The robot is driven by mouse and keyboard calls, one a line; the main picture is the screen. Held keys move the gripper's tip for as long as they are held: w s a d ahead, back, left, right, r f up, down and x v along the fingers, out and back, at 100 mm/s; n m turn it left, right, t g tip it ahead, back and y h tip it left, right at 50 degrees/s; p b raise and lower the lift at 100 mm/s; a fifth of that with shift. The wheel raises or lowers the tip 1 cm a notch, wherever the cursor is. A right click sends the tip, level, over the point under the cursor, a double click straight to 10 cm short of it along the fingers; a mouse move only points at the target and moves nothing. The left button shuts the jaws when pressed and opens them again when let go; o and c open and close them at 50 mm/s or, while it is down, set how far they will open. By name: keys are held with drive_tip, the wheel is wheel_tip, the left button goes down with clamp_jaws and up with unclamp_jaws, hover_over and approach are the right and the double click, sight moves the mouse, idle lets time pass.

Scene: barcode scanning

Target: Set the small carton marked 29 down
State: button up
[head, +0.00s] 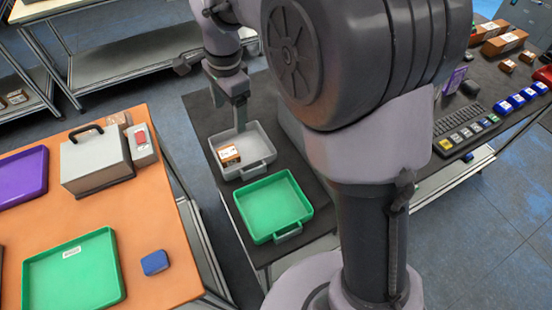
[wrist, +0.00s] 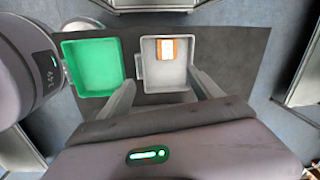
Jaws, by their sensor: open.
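A small brown carton with a white label (head: 229,154) rests inside the grey tray (head: 262,166), toward its left side in the head view. Its number is too small to read. In the wrist view the carton (wrist: 166,49) sits near the far wall of the grey tray (wrist: 149,80), label up. My gripper (head: 240,126) is above the tray, apart from the carton. In the wrist view my gripper (wrist: 162,88) has its two fingers spread wide with nothing between them.
A green tray (head: 272,205) stands beside the grey one on the dark table (head: 205,112). The orange table (head: 160,210) at left holds a grey case (head: 95,162), a blue box (head: 155,262), a green tray (head: 73,272) and a purple tray (head: 22,174). A keyboard (head: 460,122) lies at right.

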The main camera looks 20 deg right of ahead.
drive_tip(key=s+d+r+n+t+y, duration=0.1)
drive_tip(key=s+d+r+n, duration=0.1)
drive_tip(key=s+d+r, duration=0.3)
drive_tip(key=s+r+n+t, duration=0.15)
drive_tip(key=s+r, duration=0.25)
drive_tip(key=s, duration=0.4)
drive_tip(key=s+d+f+n+t, duration=0.2)
drive_tip(key=s+n, duration=0.3)
drive_tip(key=s, duration=0.7)
